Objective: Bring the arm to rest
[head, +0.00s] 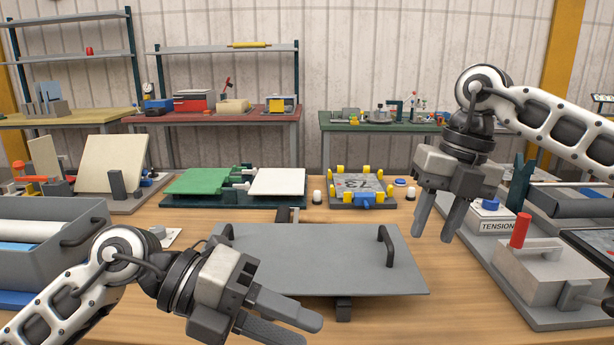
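My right gripper (432,232) hangs in the air at the right, fingers pointing down. Its two fingers stand apart with nothing between them. It appears above the right edge of a grey panel (330,262) with handles. My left gripper (308,332) is at the bottom, in front of the panel's lower left part, fingers pointing right and slightly down. Its fingers look a little apart, with nothing seen between them. Neither gripper appears to hold a thing.
A box marked TENSION (497,226) and a grey block with a red knob (545,270) stand at the right. A grey bin (50,258) stands at the left. Green and white plates (277,181) and a yellow-pegged fixture (361,188) lie behind the panel.

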